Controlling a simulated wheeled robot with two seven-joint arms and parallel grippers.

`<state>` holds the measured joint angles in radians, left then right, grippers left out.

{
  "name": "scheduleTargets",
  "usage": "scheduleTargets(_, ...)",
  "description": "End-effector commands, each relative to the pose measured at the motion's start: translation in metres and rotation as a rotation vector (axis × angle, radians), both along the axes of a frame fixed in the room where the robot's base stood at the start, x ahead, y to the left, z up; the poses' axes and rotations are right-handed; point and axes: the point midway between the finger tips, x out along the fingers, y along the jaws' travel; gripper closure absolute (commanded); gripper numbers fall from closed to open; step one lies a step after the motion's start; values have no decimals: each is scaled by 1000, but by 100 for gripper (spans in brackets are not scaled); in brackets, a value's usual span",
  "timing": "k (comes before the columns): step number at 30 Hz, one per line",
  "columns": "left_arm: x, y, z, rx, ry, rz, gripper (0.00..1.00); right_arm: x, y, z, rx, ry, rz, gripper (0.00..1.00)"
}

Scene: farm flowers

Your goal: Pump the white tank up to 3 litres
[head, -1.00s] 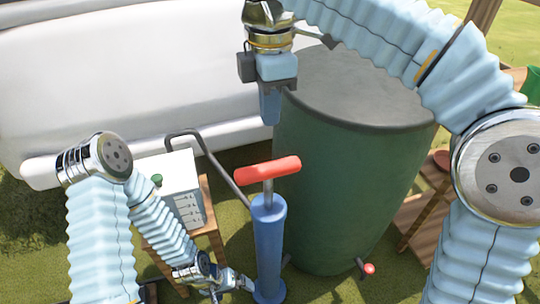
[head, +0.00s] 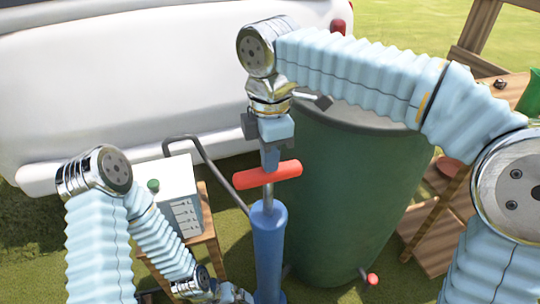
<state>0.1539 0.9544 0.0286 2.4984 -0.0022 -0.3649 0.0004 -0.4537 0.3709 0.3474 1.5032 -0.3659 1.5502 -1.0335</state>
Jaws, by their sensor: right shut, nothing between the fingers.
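The white tank (head: 171,182) with a green cap and dark scale marks stands at left of centre; I cannot read a level on it. The blue pump (head: 269,250) stands upright to its right, its red handle (head: 286,173) raised on a short length of grey rod. A dark hose runs near the tank and behind the pump. My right gripper (head: 270,162) is shut and empty, pointing down with its tips at the middle of the red handle, seemingly touching its top. My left gripper (head: 236,294) is low beside the pump's base, partly cut off; its jaws are unclear.
A large green barrel (head: 345,195) stands close behind and right of the pump, with a red-handled tap (head: 372,279). The tank sits on a wooden stand (head: 208,228). A white vehicle (head: 120,80) fills the back left. A wooden shelf (head: 425,240) is at right.

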Motion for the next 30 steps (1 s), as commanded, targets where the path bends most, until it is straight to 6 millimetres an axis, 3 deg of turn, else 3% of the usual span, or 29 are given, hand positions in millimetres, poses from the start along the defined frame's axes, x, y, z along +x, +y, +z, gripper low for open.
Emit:
scheduleTargets(4, 1, 2, -12, 2, -2, 3, 0, 0, 0, -19, -1, 1, 0, 100)
scheduleTargets(12, 5, 12, -45, 17, -9, 21, 0, 0, 0, -84, -2, 2, 1, 100)
scheduleTargets(15, 6, 14, -49, 21, -11, 25, 0, 0, 0, -95, -2, 2, 1, 100)
scheduleTargets(30, 6, 14, -45, 21, -10, 24, 0, -1, 0, -96, -5, 8, 1, 100)
